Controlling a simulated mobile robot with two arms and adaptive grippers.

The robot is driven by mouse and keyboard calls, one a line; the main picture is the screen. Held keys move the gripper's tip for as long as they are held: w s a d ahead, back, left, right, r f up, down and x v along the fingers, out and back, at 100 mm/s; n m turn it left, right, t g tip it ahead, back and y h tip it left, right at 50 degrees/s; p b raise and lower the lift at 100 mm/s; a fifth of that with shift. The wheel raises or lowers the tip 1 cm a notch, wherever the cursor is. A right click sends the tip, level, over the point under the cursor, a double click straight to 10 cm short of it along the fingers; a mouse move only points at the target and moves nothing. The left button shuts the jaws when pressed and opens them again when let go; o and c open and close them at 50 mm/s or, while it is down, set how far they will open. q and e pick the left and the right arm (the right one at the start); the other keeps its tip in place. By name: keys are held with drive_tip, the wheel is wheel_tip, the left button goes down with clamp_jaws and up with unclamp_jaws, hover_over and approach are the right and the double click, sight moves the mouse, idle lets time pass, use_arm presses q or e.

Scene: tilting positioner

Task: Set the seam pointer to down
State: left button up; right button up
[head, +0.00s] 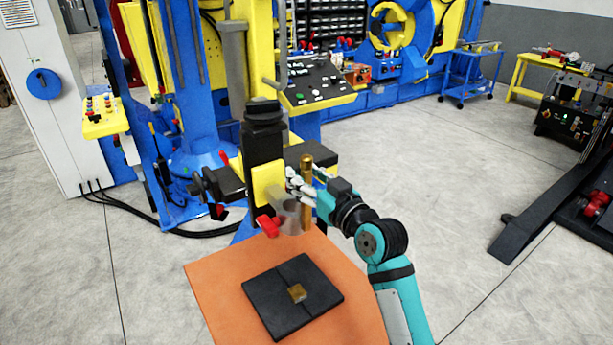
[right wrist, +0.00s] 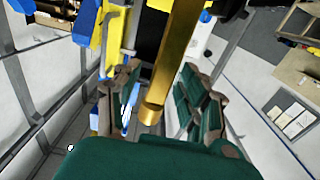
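A brass rod (head: 307,195), which looks like the seam pointer, stands about upright beside the black and yellow head (head: 265,145) above the orange table (head: 212,285). It also shows in the right wrist view (right wrist: 172,65), with its lower end between my fingers. My right gripper (head: 300,185) is at the rod, its fingers pointing left toward the head. In the right wrist view the right gripper (right wrist: 160,90) looks open, one finger on each side of the rod; I cannot tell whether either touches it. My left gripper is not in view.
Dark plates (head: 265,300) with a small brass-coloured block (head: 297,293) lie on the orange table. A red part (head: 268,225) and a grey translucent cylinder (head: 288,213) sit low by the head. A control panel (head: 315,82) stands behind. Open floor lies to the right.

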clamp_jaws()
drive_tip(key=shift+w+a+f, duration=0.2)
drive_tip(key=shift+w+f, duration=0.05)
drive_tip(key=shift+f, duration=0.05)
idle(0.4)
